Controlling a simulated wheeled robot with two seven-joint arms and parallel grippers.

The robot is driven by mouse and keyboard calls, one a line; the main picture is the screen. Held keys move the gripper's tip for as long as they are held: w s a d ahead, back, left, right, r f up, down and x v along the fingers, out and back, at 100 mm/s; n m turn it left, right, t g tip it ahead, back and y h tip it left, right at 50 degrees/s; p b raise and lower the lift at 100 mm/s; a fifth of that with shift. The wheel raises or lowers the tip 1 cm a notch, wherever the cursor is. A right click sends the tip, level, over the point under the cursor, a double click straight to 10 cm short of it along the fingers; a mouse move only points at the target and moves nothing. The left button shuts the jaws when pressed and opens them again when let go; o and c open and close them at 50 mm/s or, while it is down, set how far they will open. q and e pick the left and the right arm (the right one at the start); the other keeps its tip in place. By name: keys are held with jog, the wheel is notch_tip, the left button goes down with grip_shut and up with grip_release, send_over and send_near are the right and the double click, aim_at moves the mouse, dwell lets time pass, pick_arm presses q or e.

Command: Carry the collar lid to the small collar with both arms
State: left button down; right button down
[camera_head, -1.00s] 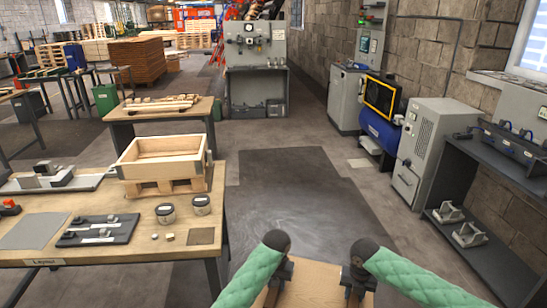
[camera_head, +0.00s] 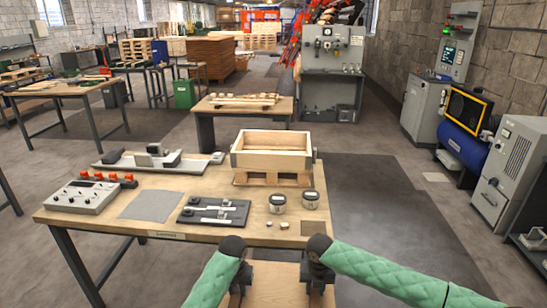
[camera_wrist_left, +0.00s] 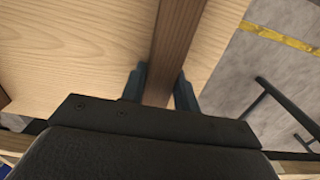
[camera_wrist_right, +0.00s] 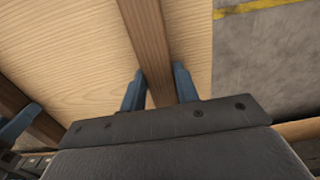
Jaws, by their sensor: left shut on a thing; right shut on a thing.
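The collar lid (camera_head: 276,284) is a light plywood panel at the bottom of the head view, with its near part cut off by the frame. Dark wooden battens run across it. My left gripper (camera_head: 240,287) is shut on one batten (camera_wrist_left: 180,35), and my right gripper (camera_head: 317,283) is shut on another batten (camera_wrist_right: 148,35). The small collar (camera_head: 270,161) is an open light-wood frame on a small pallet (camera_head: 242,178) on the bench. The lid is in front of the bench's near edge, apart from the collar. The lid's underside is hidden.
The bench (camera_head: 150,222) also carries two jars (camera_head: 278,203) (camera_head: 310,200), a dark fixture plate (camera_head: 213,213), a grey mat (camera_head: 150,204) and a control box (camera_head: 82,196). Dark floor lies free right of the bench. A blue compressor (camera_head: 462,146) stands at the right wall.

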pick_arm(q)
jog(key=shift+a, duration=0.7)
pick_arm(e)
jog(key=shift+w+a, duration=0.1)
jog(key=shift+a, duration=0.5)
pick_arm(q)
jog(key=shift+s, duration=0.1)
pick_arm(e)
jog(key=shift+a, duration=0.1)
pick_arm(q)
jog(key=shift+r, duration=0.1)
